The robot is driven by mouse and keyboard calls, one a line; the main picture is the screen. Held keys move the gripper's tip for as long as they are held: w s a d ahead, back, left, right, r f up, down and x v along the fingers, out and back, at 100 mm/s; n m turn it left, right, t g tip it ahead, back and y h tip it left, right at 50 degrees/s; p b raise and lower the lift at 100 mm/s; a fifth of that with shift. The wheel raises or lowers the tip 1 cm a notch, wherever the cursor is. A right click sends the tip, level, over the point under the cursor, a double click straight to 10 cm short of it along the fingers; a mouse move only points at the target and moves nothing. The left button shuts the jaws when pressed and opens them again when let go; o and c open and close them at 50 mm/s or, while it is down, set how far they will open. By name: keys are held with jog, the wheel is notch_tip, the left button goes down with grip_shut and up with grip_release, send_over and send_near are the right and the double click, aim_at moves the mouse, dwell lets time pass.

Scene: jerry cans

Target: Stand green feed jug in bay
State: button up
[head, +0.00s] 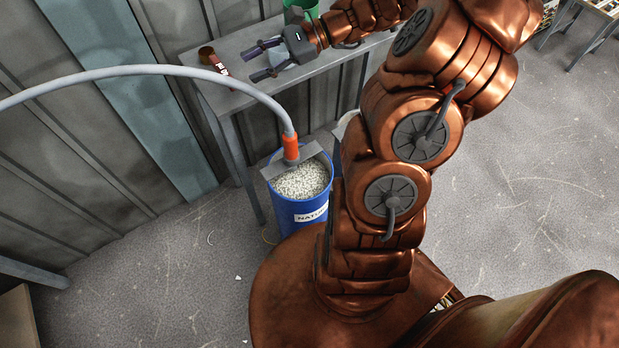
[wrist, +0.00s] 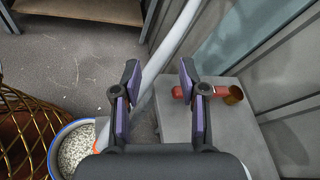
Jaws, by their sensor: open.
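A green container (head: 299,10) stands on the grey bench (head: 226,98) in the head view, just behind my gripper. It is cut by the top edge, and I cannot tell for certain that it is the feed jug. My gripper (head: 255,63) is above the bench, open and empty, with its fingers toward the left. In the wrist view my gripper (wrist: 158,72) has its two fingers apart, with a grey hose crossing the gap behind them. No green jug shows in the wrist view. I cannot make out the bay in either view.
A red-handled brush or tool (head: 213,62) lies at the bench's left end. A blue drum (head: 300,215) of pale pellets stands on the floor before the bench. A grey hose (head: 180,71) arches to an orange collar at the drum. The wall is close behind the bench.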

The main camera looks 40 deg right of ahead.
jog(key=s+a+n+g+h, duration=0.6)
jog(key=s+a+n, duration=0.4)
jog(key=s+a, duration=0.45)
jog(key=s+d+f+n+h, duration=0.1)
jog(key=s+d+n+h, duration=0.2)
jog(key=s, duration=0.3)
jog(key=s+d+n+g+h, duration=0.1)
jog(key=s+d+n+h, duration=0.2)
jog(key=s, duration=0.4)
jog(key=shift+f+n+h, duration=0.4)
jog(key=shift+n+h, duration=0.1)
jog(key=shift+n, duration=0.1)
jog(key=shift+s+d, duration=0.2)
jog(key=shift+s, duration=0.05)
jog(key=shift+c, duration=0.2)
jog(key=shift+s+d, duration=0.1)
jog(key=shift+d, duration=0.05)
jog(key=shift+c, duration=0.8)
jog(key=shift+d, duration=0.1)
